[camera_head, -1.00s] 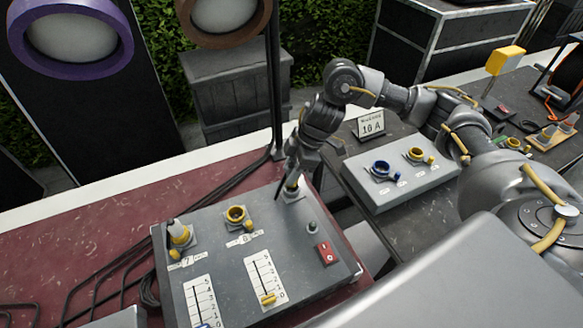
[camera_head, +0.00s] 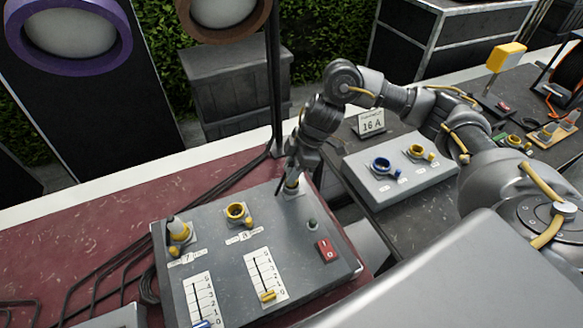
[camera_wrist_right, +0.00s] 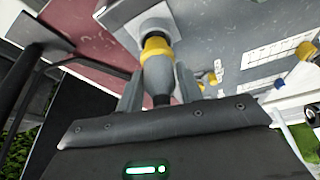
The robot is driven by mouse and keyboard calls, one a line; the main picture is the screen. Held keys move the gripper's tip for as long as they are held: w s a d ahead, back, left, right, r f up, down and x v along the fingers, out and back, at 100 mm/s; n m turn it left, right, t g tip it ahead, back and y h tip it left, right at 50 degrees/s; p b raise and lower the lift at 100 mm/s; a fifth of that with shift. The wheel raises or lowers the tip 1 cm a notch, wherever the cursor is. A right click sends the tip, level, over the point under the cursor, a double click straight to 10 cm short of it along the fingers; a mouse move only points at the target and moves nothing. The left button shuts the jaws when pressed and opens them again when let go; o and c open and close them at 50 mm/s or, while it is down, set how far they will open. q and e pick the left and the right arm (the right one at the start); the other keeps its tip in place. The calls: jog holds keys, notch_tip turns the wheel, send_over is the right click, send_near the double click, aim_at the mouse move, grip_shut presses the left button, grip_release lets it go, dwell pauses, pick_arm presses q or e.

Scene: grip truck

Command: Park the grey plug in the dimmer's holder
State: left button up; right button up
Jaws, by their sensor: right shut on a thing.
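The grey dimmer box (camera_head: 215,268) stands on the red surface, with sliders and yellow-ringed sockets on top. My right gripper (camera_head: 288,180) is shut on the grey plug, over the holder at the box's far right corner. The plug (camera_wrist_right: 157,75) is grey with a yellow band and shows between the fingers in the right wrist view. My left gripper is not in view.
The middle yellow socket (camera_head: 237,212) is empty. A pale box (camera_head: 402,168) with blue and yellow sockets and a 16 A sign (camera_head: 370,123) are to the right. Black cables lie left.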

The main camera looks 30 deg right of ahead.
jog(key=shift+f+b, duration=0.4)
jog(key=shift+f, duration=0.65)
jog(key=o, duration=1.1)
jog(key=shift+o, duration=0.6)
jog(key=shift+o, duration=1.1)
jog(key=shift+r+p, duration=2.5)
jog(key=shift+p, duration=0.25)
